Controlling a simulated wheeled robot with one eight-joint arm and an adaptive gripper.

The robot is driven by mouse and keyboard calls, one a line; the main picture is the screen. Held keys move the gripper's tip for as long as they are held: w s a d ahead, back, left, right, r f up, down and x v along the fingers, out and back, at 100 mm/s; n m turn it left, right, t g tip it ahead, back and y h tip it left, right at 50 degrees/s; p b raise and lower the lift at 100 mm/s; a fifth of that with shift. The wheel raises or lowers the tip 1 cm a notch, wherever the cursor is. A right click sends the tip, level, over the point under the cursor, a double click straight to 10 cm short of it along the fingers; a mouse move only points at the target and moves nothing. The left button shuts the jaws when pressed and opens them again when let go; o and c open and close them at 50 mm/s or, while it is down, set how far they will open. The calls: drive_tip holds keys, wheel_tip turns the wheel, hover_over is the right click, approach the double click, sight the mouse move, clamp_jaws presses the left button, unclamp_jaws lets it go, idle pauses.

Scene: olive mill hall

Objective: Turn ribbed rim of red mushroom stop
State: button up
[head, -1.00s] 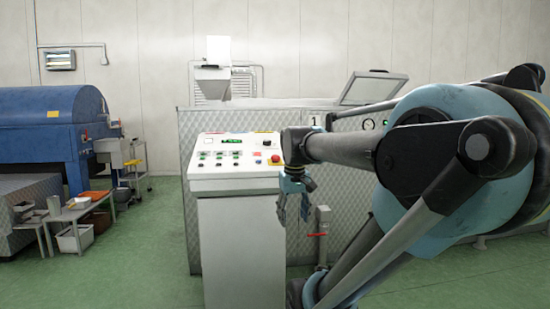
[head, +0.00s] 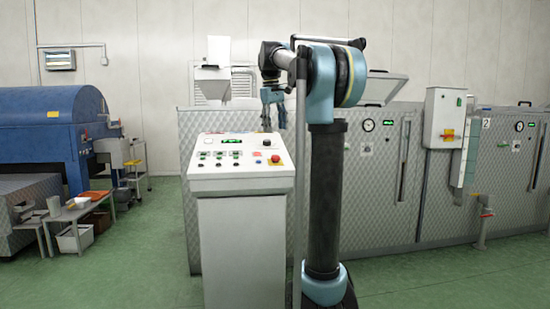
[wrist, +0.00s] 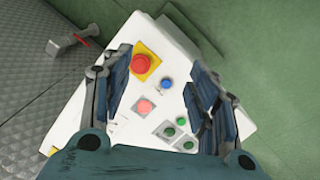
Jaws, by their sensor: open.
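The red mushroom stop (head: 275,158) sits on a yellow square at the right end of the sloped white control panel (head: 210,183). In the wrist view the red mushroom stop (wrist: 144,63) lies above the gap between the fingers, toward the left finger. The ribs on its rim are too small to make out. My gripper (head: 273,116) is open, pointing down above the right back part of the panel.
Several small buttons, such as a red one (wrist: 145,107) and a green one (wrist: 168,132), lie near the stop. A quilted metal machine (head: 375,200) stands behind the panel. Open green floor (head: 165,235) lies to the left.

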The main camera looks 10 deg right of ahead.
wheel_tip(320, 180, up, 3)
hover_over(276, 156)
drive_tip(key=s+a, duration=0.2)
drive_tip(key=s, duration=0.1)
drive_tip(key=w+n, duration=0.1)
drive_tip(key=w, duration=0.1)
drive_tip(key=f, duration=0.5)
drive_tip(key=d+f, duration=0.1)
drive_tip(key=f, duration=0.5)
drive_tip(key=w+f, duration=0.1)
drive_tip(key=f, duration=0.4)
drive_tip(key=shift+d+f, duration=0.25)
drive_tip(key=shift+d, duration=0.15)
drive_tip(key=c, duration=1.1)
